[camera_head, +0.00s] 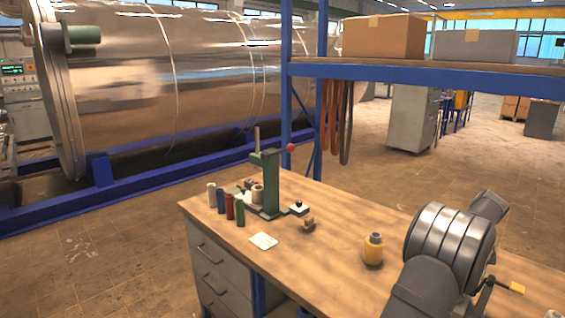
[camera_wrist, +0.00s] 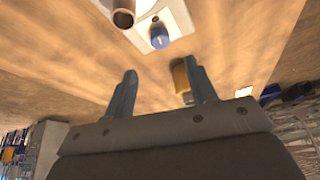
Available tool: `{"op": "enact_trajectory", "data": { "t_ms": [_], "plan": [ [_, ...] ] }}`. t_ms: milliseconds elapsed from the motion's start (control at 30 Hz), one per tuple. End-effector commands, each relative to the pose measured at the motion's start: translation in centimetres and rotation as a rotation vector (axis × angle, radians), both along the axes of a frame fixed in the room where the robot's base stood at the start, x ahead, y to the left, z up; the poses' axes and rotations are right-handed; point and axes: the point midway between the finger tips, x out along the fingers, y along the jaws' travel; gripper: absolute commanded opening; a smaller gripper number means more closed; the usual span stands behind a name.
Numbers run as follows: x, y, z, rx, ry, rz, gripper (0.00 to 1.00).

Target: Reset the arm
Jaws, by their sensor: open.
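In the wrist view my gripper (camera_wrist: 161,68) is open, with its two grey fingers apart and bare wooden tabletop showing between them. It holds nothing. A yellow object (camera_wrist: 181,79) is partly hidden behind the right finger; I cannot tell whether they touch. In the head view my arm (camera_head: 450,240) is bent over the right part of the workbench (camera_head: 330,215). The gripper does not show in that view.
A yellow jar (camera_head: 373,250) stands left of my arm. A green stand (camera_head: 270,185), several small coloured cylinders (camera_head: 229,205) and a white card (camera_head: 263,241) occupy the bench's left end. A blue shelf (camera_head: 430,73) with boxes is behind. In the wrist view a white plate (camera_wrist: 176,17) lies ahead.

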Motion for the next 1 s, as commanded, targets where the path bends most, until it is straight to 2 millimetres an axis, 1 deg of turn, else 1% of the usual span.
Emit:
{"op": "enact_trajectory", "data": {
  "t_ms": [33,333,400,1000],
  "plan": [
    [-0.3,-0.3,1.0,-0.003,-0.003,-0.002,0.52],
    [-2.3,-1.4,6.6,-0.003,-0.002,0.000,0.52],
    [-1.7,-0.9,4.7,0.003,0.003,0.002,0.52],
    [2.2,1.4,-6.5,0.002,0.003,0.002,0.52]
  ]
}}
